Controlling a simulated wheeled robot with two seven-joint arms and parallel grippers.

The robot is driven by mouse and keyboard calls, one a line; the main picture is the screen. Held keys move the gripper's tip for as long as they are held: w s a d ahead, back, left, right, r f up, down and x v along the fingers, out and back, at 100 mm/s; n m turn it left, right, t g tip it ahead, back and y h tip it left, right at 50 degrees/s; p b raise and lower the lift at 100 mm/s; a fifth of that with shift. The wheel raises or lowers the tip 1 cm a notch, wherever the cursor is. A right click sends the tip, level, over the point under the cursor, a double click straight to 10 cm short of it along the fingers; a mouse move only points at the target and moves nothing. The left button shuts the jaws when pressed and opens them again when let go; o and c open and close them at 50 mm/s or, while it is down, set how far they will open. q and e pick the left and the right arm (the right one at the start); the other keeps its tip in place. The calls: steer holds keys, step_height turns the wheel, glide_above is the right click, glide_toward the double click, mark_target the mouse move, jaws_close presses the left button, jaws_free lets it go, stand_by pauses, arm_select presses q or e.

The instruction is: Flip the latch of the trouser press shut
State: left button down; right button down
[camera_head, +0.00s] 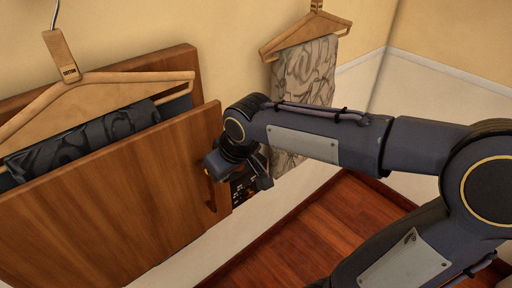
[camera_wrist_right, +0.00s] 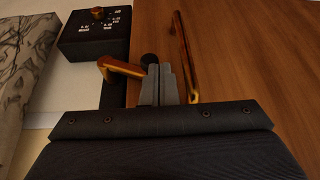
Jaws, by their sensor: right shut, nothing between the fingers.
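The trouser press is a wooden press with a front panel (camera_head: 110,200) hanging at an angle in front of its back board (camera_head: 180,75), with a gap at the top. In the right wrist view, a brass-coloured latch (camera_wrist_right: 122,69) sticks out beside the panel's edge. My right gripper (camera_wrist_right: 160,82) is shut and empty, its fingers just right of the latch; I cannot tell whether they touch. In the head view my right gripper (camera_head: 236,168) is at the panel's right edge, and its hand hides the latch. My left gripper is not in view.
A long brass handle (camera_wrist_right: 186,58) stands on the panel right of my fingers. A black control box (camera_wrist_right: 96,34) with a knob sits beside the press. Dark patterned cloth (camera_head: 80,140) on a hanger is in the gap. Grey patterned trousers (camera_head: 308,75) hang behind my right arm.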

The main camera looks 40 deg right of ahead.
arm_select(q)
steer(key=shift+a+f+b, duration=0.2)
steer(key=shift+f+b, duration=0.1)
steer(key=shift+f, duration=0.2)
arm_select(e)
steer(key=shift+a+f, duration=0.4)
steer(key=shift+f, duration=0.15)
